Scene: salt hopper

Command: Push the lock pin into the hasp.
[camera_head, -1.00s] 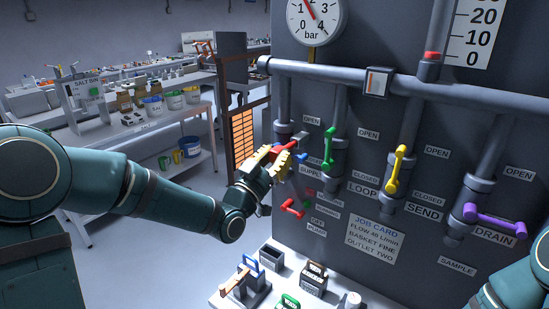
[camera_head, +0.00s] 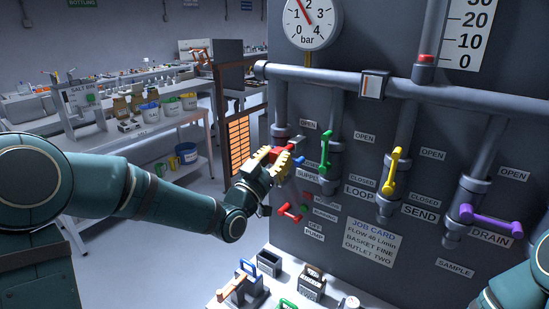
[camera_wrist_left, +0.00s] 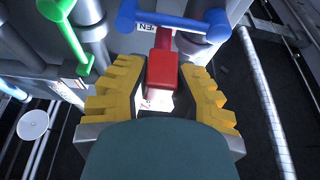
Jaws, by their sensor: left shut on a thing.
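My left gripper (camera_head: 277,160) is shut on a red lock pin (camera_wrist_left: 162,75), whose block-like head sits between the yellow fingers in the left wrist view. The pin's thinner red shank points toward a blue valve handle (camera_wrist_left: 170,22), which also shows just right of the fingers in the head view (camera_head: 299,160). The hasp is not clearly visible; a small grey part (camera_head: 297,140) sits by the pipe above the fingers. I cannot tell how far the pin is in. My right gripper is out of view; only part of that arm shows at lower right.
A green handle (camera_head: 325,153) is close right of the gripper, then a yellow handle (camera_head: 391,170) and a purple handle (camera_head: 490,220). A red pump handle (camera_head: 290,211) is below. A tray-like bench with several items stands at the bottom. The floor at left is clear.

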